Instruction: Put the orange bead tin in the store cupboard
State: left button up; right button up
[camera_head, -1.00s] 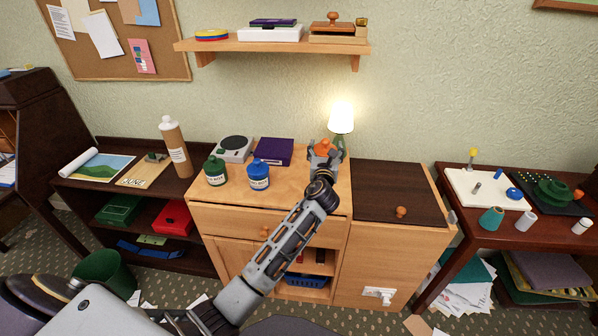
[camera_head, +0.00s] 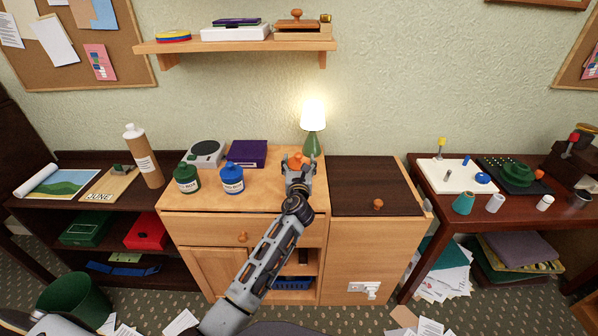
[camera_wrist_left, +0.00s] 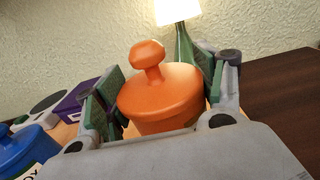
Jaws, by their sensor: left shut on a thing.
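The orange bead tin (camera_wrist_left: 160,100), with a round knob on its lid, is between the green-padded fingers of my left gripper (camera_head: 298,166). The gripper is shut on it. In the head view only the tin's orange top (camera_head: 297,158) shows, at the right end of the light wood cabinet top, in front of the lamp. The tin's base is hidden, so I cannot tell if it touches the top. The light wood cabinet (camera_head: 197,229) has a drawer, a door and an open compartment, partly behind my arm. No label marks the store cupboard. My right gripper is out of view.
A green jar (camera_head: 187,179), a blue jar (camera_head: 232,179), a purple box (camera_head: 247,153) and a lit lamp (camera_head: 312,120) share the cabinet top. A dark brown panel with a knob (camera_head: 377,203) adjoins on the right. A blue basket (camera_head: 293,284) sits in the open compartment.

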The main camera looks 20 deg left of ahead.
pick_arm(q)
notch_tip(320, 180, down, 3)
jog(key=shift+r+b, duration=0.1)
jog(key=shift+b, duration=0.45)
jog(key=o, duration=1.4)
jog(key=shift+f, duration=0.25)
jog(key=shift+o, duration=1)
jog(key=shift+r, duration=0.15)
jog(key=shift+s+d, duration=0.15)
jog(key=shift+s, duration=0.35)
jog(key=shift+p+v, duration=0.3)
jog(key=shift+v, duration=1.7)
jog(key=v, duration=0.7)
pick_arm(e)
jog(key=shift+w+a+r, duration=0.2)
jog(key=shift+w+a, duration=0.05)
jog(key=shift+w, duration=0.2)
